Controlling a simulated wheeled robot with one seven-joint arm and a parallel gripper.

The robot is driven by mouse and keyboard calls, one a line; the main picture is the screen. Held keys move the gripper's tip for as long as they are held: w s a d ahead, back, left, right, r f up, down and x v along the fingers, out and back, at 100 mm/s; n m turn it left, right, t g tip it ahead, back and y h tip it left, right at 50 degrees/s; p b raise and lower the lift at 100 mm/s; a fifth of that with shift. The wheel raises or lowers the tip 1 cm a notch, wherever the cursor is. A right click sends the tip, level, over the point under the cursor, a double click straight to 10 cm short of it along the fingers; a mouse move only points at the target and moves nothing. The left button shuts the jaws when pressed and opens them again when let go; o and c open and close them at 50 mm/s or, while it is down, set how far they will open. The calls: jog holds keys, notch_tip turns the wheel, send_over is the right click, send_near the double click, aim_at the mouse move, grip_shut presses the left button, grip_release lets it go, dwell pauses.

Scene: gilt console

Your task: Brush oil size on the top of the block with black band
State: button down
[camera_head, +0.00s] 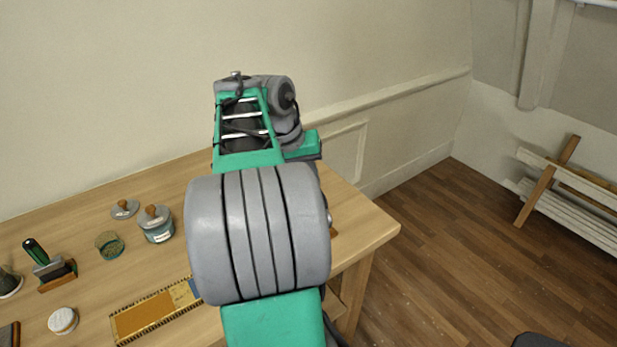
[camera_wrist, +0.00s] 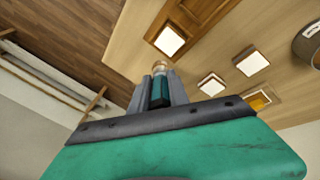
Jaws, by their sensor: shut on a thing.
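My gripper (camera_wrist: 158,92) is shut on a dark teal handle with a pale, brass-coloured end (camera_wrist: 160,67), which looks like a brush; its bristles are not clear. In the wrist view, one white-topped block (camera_wrist: 169,41) sits in a brown wooden tray (camera_wrist: 205,12). Other white-topped blocks stand on the table, one to the right (camera_wrist: 250,61) and one nearer (camera_wrist: 212,85). A further block has a golden-brown top (camera_wrist: 259,100). I cannot make out a black band on any of them. In the head view, my arm hides my gripper and these blocks.
The wooden table (camera_head: 355,235) carries a lidded jar (camera_head: 158,226), a loose lid (camera_head: 124,209), an open tin (camera_head: 109,245), a green-handled tool (camera_head: 37,252), a white-topped round tin (camera_head: 63,320) and a gold strip (camera_head: 155,313).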

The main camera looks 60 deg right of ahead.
jog(key=shift+r+p, duration=1.25)
jog(key=shift+r, duration=0.2)
